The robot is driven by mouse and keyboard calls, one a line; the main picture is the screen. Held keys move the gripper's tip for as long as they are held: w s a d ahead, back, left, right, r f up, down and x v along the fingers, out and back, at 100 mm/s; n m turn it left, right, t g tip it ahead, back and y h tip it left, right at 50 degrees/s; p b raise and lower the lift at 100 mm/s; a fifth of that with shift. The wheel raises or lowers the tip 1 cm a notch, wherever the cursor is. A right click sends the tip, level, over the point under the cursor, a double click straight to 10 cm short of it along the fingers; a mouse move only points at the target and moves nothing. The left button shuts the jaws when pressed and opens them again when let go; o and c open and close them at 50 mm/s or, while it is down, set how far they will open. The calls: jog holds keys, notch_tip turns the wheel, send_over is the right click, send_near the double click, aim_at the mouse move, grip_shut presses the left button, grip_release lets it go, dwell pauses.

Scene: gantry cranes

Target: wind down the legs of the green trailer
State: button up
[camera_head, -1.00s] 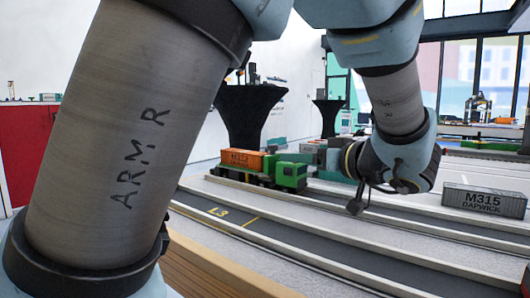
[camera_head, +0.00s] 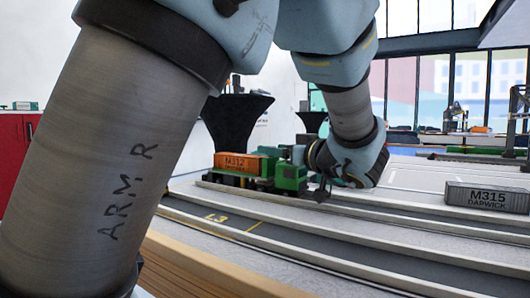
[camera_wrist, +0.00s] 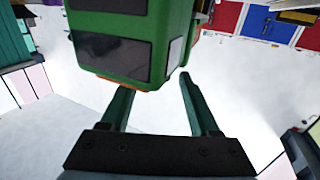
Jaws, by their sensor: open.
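A green truck (camera_head: 291,178) stands on the far side of the lane in the head view. An orange container marked M312 (camera_head: 238,163) rides on the green bed behind its cab. I cannot tell the trailer from the truck here, and no legs or crank show. In the wrist view a green body with dark window panels (camera_wrist: 118,40), seemingly the cab, hangs into the top of the picture. My gripper (camera_wrist: 157,84) is open, its two fingers pointing toward the underside of that body, with nothing clearly between them. In the head view my wrist is just right of the cab.
A grey container marked M315 (camera_head: 487,198) sits at the right. Pale raised rails and a dark lane marked L3 (camera_head: 216,217) run in front of the truck. A black draped stand (camera_head: 237,122) rises behind it. A wooden edge (camera_head: 200,270) lies nearest.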

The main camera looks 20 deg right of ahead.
jog(key=shift+x, duration=1.2)
grip_shut()
